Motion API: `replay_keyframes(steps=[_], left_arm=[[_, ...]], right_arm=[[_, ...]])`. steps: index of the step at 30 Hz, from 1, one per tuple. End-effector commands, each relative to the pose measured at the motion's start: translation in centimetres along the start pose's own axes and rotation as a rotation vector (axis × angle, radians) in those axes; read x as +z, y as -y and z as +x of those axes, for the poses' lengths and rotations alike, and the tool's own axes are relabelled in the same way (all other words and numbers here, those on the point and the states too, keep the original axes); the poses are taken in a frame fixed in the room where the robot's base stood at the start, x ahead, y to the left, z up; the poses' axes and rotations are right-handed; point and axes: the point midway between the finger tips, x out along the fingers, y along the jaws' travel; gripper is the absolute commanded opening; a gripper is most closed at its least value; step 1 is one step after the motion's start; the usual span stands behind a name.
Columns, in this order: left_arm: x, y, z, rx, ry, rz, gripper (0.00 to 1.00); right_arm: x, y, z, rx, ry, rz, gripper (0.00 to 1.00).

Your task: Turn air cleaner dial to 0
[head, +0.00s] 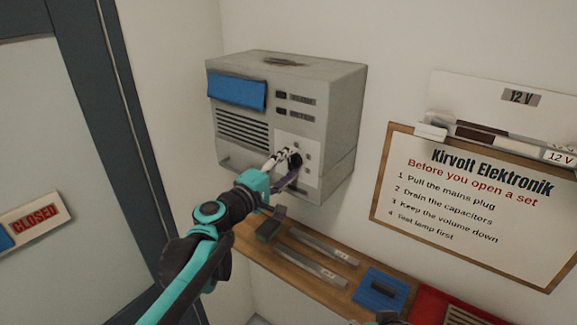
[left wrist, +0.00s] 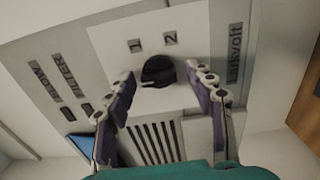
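The air cleaner (head: 270,110) is a grey box on the wall with a blue panel, a slotted grille and a pale control plate. Its black dial (left wrist: 158,71) shows in the left wrist view below the marks 1 and 2. No 0 mark is readable, and I cannot tell which mark the dial points at. My left gripper (head: 291,158) is at the control plate and mostly hides the dial in the head view. In the left wrist view its fingers (left wrist: 160,78) are spread, one on each side of the dial, with gaps visible.
A wooden shelf (head: 255,250) below holds flat metal strips (head: 312,262), a blue item (head: 380,290) and a red tray (head: 425,303). A framed notice (head: 470,200) hangs right. A door with a CLOSED sign (head: 35,220) is left. A dark piece shows at the bottom edge.

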Motion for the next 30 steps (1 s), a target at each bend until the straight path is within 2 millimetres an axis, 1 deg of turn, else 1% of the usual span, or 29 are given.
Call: replay_keyframes(steps=[8, 11, 14, 21, 24, 27, 30], left_arm=[[0.0, -0.1, -0.1, 0.0, 0.001, 0.0, 0.56], [0.0, -0.1, -0.8, 0.001, 0.0, 0.0, 0.56], [-0.1, -0.1, -2.5, 0.001, -0.002, 0.0, 0.56], [-0.1, 0.0, -7.8, 0.001, -0.004, 0.0, 0.56], [-0.2, 0.0, -9.7, 0.001, -0.004, 0.0, 0.56], [-0.2, 0.0, -11.0, 0.001, -0.003, 0.0, 0.56], [-0.1, 0.0, -11.8, 0.001, -0.001, -0.001, 0.56]], right_arm=[[0.0, 0.0, 0.0, 0.0, 0.0, 0.0, 0.4], [0.0, 0.0, 0.0, 0.0, 0.0, 0.0, 0.4], [0.0, 0.0, 0.0, 0.0, 0.0, 0.0, 0.4], [0.0, 0.0, 0.0, 0.0, 0.0, 0.0, 0.4], [0.0, 0.0, 0.0, 0.0, 0.0, 0.0, 0.4], [0.0, 0.0, 0.0, 0.0, 0.0, 0.0, 0.4], [0.0, 0.0, 0.0, 0.0, 0.0, 0.0, 0.4]])
